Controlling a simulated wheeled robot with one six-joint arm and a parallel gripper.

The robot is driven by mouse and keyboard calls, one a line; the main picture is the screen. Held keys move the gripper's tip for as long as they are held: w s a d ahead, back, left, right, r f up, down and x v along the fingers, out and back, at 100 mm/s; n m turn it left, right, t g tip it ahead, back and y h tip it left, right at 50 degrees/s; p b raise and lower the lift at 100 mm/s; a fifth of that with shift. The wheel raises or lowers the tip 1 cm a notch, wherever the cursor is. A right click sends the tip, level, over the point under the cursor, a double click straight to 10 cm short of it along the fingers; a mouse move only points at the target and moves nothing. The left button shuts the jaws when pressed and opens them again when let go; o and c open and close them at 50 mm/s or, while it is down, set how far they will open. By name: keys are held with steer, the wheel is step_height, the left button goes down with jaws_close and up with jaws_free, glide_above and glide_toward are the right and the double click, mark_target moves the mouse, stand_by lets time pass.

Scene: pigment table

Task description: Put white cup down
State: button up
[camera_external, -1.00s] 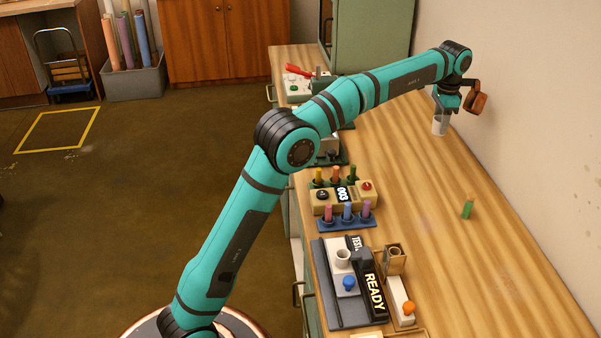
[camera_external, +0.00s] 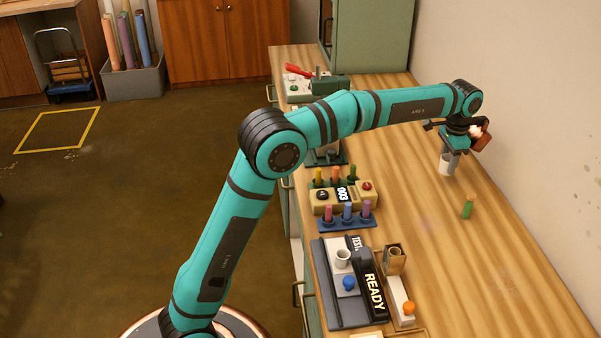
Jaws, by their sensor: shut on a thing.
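A white cup (camera_external: 445,166) is held upright between the fingers of my gripper (camera_external: 449,154) over the right side of the wooden table (camera_external: 510,240). My gripper points down and is shut on the cup. I cannot tell whether the cup's bottom touches the table. A second white cup (camera_external: 343,258) stands on the grey device with the READY display (camera_external: 373,290) at the front left of the table.
A rack with coloured tubes (camera_external: 345,222) and a 003 counter box (camera_external: 343,196) stand to the left. The wall is close on the right. The front right table is clear.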

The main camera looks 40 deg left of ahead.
mark_target(446, 169)
steer(key=shift+f, duration=1.6)
steer(key=shift+f, duration=0.1)
steer(key=o, duration=1)
step_height(446, 169, up, 12)
steer(key=shift+r, duration=0.1)
